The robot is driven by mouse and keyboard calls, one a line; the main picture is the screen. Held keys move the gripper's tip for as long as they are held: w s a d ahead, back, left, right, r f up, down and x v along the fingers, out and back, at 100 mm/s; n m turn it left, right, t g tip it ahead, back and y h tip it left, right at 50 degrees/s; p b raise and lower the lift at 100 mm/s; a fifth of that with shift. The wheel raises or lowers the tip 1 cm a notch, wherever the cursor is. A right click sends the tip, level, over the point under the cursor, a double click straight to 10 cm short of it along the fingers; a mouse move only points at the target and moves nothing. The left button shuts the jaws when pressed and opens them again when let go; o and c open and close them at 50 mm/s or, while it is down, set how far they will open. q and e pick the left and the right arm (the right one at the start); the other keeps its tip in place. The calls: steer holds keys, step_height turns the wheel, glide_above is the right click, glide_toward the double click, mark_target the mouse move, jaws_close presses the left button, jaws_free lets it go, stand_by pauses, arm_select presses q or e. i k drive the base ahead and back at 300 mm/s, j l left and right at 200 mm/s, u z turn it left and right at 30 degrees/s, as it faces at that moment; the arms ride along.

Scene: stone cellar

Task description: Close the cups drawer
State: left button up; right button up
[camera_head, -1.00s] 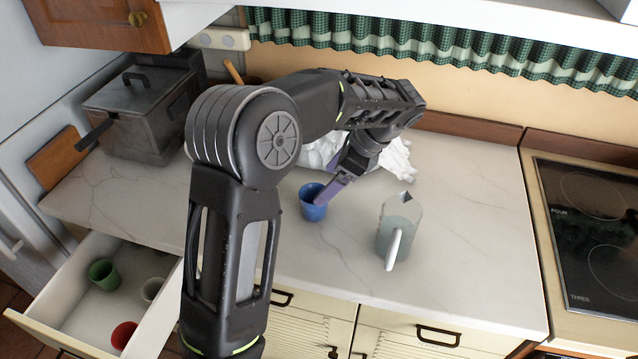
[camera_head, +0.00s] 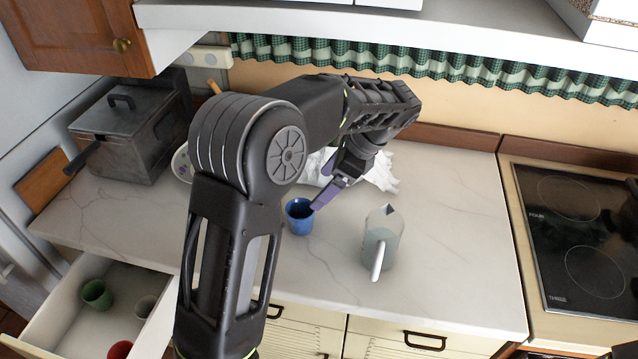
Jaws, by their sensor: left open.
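The cups drawer (camera_head: 62,305) is pulled open at the lower left, below the counter. Inside it are a green cup (camera_head: 97,294), a pale cup (camera_head: 145,307) and a red cup (camera_head: 120,349) cut by the picture edge. The drawer's front is partly out of the picture, and my left arm stands close to its right side. My left gripper (camera_head: 326,196) is open above the counter. Its fingers are at the right rim of a blue cup (camera_head: 299,217), which stands upright; I cannot tell whether they touch it. My right gripper is not in view.
A crumpled white cloth (camera_head: 380,172) lies behind the gripper. A grey lidded pot (camera_head: 125,135) is at the back left, a stove (camera_head: 580,235) at the right. The counter's right part is clear.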

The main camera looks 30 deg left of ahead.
mark_target(65, 326)
steer(key=k, duration=0.85)
